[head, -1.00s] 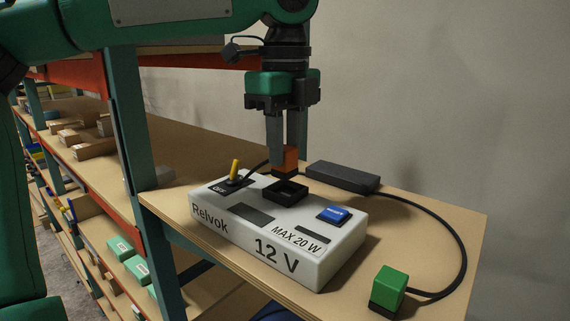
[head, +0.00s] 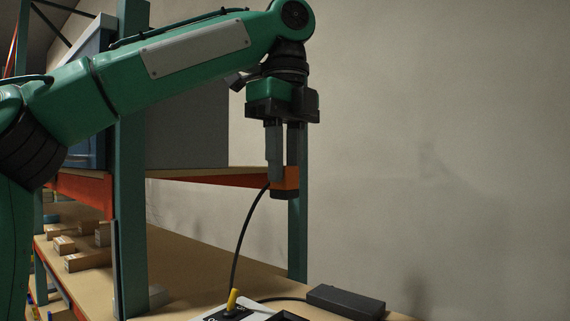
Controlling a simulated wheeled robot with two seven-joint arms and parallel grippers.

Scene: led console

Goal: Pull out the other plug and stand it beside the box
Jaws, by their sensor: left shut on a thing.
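My left gripper (head: 281,172) is shut on an orange plug (head: 288,181) with a dark base and holds it in the air, well above the box. A black cable (head: 240,233) hangs from the plug down behind the box. The white box (head: 258,309) shows only its top back part at the bottom edge, with a yellow toggle switch (head: 233,299) and the edge of a dark socket (head: 290,316). The rest of the box is below the picture. My right gripper is not in view.
A dark grey block (head: 346,301) lies on the board behind the box. A teal shelf post (head: 298,228) stands behind the held plug, and a nearer post (head: 131,150) stands at left. Small cartons (head: 88,259) sit on the shelf at left.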

